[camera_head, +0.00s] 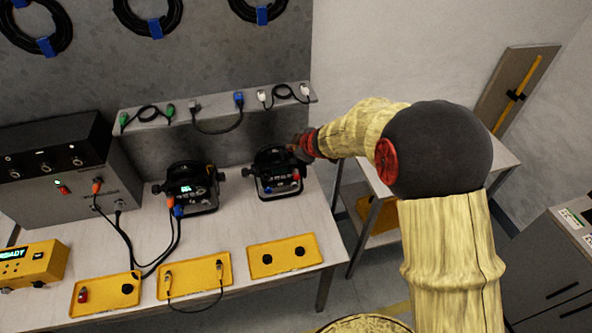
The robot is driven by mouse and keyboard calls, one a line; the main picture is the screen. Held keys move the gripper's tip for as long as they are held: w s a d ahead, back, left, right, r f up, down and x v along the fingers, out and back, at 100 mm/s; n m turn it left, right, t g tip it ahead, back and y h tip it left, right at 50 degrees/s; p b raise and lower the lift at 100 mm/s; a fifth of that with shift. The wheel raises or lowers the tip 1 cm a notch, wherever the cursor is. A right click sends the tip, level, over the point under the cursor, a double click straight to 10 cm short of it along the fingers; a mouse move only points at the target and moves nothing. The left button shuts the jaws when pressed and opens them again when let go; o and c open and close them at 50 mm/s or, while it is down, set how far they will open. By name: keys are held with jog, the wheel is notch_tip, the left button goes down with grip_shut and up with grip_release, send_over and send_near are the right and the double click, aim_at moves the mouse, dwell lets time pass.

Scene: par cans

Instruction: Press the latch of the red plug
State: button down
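My gripper (302,147) is at the upper right of the right-hand black par can (277,178), very close to it; I cannot tell whether they touch. Its fingers are small and dark here, so their opening is unclear. A small red plug-like part (296,177) shows on the front right of that can, below my gripper, and a blue one (267,189) on its front left. The left-hand par can (193,190) has an orange-red plug (171,202) and a blue plug (178,211) with cables. The latch is too small to make out.
A grey box (70,200) with another orange plug (97,187) stands at the left. Yellow trays (195,262) lie along the table's front edge. A raised shelf (215,108) with cables runs behind the cans. Coiled cables hang on the wall.

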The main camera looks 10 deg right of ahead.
aim_at(296, 173)
jog(key=shift+w+f, duration=0.1)
jog(key=shift+f, duration=0.1)
notch_tip(296, 173, down, 8)
jog(key=b, duration=0.9)
jog(key=shift+f, duration=0.25)
jog(key=shift+f, duration=0.15)
dwell(1.0)
jog(key=shift+f, duration=0.25)
jog(key=shift+f+b, duration=0.4)
jog(key=shift+b, duration=0.1)
dwell(0.5)
jog(key=shift+r, duration=0.1)
jog(key=shift+r+p, duration=0.75)
jog(key=shift+p, duration=0.2)
